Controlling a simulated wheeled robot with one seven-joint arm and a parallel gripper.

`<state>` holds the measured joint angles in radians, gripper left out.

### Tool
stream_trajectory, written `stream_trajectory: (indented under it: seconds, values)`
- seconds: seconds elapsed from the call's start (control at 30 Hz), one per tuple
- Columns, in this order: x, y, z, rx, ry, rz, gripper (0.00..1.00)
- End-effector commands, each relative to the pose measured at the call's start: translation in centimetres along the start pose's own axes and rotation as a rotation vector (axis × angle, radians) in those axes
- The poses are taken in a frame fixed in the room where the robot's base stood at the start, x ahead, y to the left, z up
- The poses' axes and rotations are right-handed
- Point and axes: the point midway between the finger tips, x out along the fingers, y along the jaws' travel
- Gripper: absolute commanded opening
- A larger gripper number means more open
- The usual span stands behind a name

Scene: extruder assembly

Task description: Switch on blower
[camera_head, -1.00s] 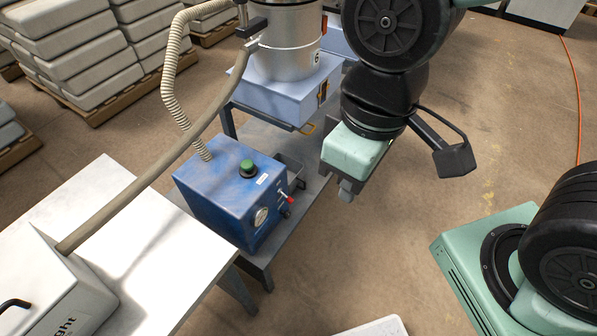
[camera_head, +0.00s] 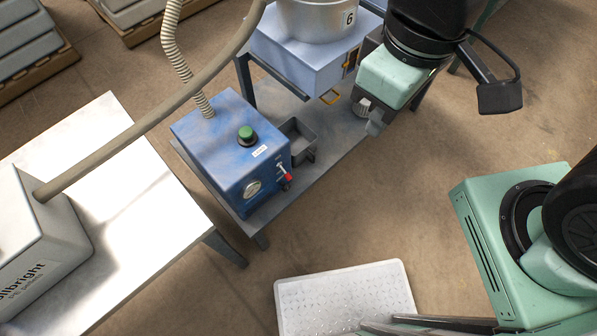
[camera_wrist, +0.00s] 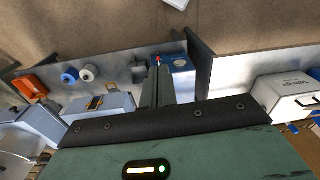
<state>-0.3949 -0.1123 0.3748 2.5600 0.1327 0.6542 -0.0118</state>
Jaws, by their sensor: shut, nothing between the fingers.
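A blue box unit (camera_head: 225,150) stands on a grey bench, with a green knob (camera_head: 246,133) on top. Its front has a round gauge (camera_head: 252,189) and a red-tipped lever (camera_head: 287,177). A corrugated hose (camera_head: 171,50) rises from its top. Its label is too small to read, so I cannot confirm it is the blower. My gripper (camera_head: 373,124) is right of and beyond the box, apart from it, pointing down. In the wrist view, my fingers (camera_wrist: 158,82) are together and empty; the blue box (camera_wrist: 181,65) shows just beyond them, partly hidden.
A small grey bin (camera_head: 297,140) sits beside the blue box. A light-blue machine with a metal drum (camera_head: 318,20) stands behind. A white table (camera_head: 135,190) with a white machine (camera_head: 40,245) is at left. A white perforated tray (camera_head: 345,295) is at front.

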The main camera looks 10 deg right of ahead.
Motion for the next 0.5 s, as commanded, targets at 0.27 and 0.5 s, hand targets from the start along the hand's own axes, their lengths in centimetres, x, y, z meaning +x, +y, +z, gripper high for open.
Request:
stream_trajectory:
  seconds: [0.27, 0.5]
  values:
    - [4.5, 0.1, 0.2, 0.003, -0.086, -0.055, 0.00]
    - [15.7, -0.2, 0.4, -0.004, -0.314, -0.301, 0.00]
